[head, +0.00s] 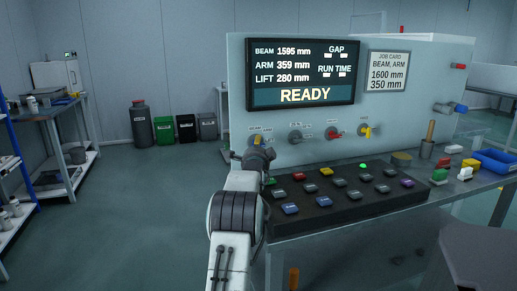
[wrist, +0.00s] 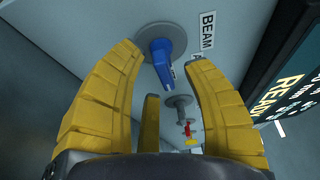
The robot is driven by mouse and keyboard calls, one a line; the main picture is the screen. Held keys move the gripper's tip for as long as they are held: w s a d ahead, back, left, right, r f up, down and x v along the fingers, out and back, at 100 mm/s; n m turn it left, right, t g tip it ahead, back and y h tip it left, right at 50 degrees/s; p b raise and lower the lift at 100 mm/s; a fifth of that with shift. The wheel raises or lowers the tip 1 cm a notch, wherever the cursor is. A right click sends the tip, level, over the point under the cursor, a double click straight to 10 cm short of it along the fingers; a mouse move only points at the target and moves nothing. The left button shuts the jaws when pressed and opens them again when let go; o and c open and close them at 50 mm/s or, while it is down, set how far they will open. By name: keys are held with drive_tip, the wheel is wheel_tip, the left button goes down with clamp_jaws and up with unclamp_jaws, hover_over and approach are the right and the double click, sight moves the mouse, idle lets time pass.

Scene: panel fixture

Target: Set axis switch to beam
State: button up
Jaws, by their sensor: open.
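The axis switch (wrist: 162,58) is a blue handle on a round grey base, in the wrist view's upper middle. A BEAM label (wrist: 208,30) is beside it, with the start of another label below. The handle extends downward in that view, away from BEAM and toward the other label's side. My gripper (wrist: 163,72) is open, its yellow fingers on either side of the handle; contact cannot be told. In the head view my gripper (head: 257,142) is at the panel's left end, under the BEAM/ARM label (head: 260,129), and hides the switch.
To the right on the panel are a grey switch (head: 295,136), a red knob (head: 331,132) and a yellow knob (head: 365,131). A button console (head: 340,210) lies below. The screen (head: 303,72) reads READY. Open floor (head: 150,220) lies left.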

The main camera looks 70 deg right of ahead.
drive_tip(key=shift+d, duration=0.15)
idle(0.3)
clamp_jaws()
